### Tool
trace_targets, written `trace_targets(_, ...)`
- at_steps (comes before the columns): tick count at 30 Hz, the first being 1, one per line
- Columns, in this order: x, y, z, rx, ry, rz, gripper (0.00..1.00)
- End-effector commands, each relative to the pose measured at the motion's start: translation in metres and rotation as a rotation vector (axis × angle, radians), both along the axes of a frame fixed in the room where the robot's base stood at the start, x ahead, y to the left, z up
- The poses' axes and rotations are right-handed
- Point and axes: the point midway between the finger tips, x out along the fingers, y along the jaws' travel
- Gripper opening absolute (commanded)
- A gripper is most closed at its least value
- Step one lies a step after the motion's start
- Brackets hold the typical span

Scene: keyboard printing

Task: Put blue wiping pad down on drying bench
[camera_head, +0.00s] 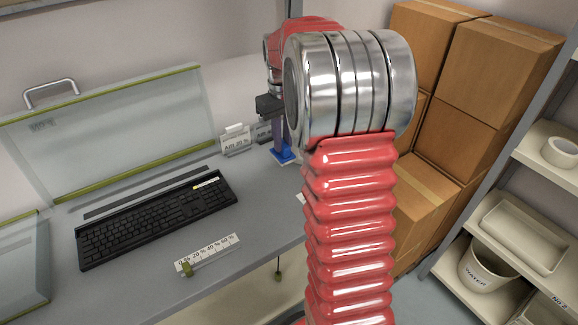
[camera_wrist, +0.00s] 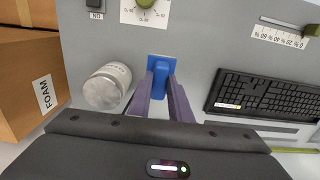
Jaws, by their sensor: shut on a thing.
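The blue wiping pad (camera_head: 283,155) has a flat base and a raised blue grip. It also shows in the wrist view (camera_wrist: 158,79), where my gripper (camera_wrist: 160,92) has its two purple fingers shut on the grip from either side. In the head view my gripper (camera_head: 281,140) points down over the far right part of the grey bench (camera_head: 262,205). The pad is flat and at or just above the bench top; I cannot tell whether it touches. My arm hides part of the bench's right side.
A black keyboard (camera_head: 157,218) and a percent-scale slider (camera_head: 208,255) are on the bench. White label cards (camera_head: 236,140) stand near the pad. Cardboard boxes (camera_head: 495,70) are stacked at right.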

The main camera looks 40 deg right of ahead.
Motion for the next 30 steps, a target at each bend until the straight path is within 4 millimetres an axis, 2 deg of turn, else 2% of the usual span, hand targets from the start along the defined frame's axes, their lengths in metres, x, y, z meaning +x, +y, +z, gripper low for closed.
trace_targets(7, -0.001, -0.001, -0.035, 0.001, 0.002, -0.002, 0.0)
trace_targets(10, -0.001, -0.001, -0.041, 0.0, 0.001, -0.002, 0.0)
trace_targets(20, -0.001, -0.001, -0.043, 0.0, 0.001, -0.003, 0.0)
trace_targets(30, -0.001, -0.002, -0.086, 0.001, 0.002, -0.003, 0.0)
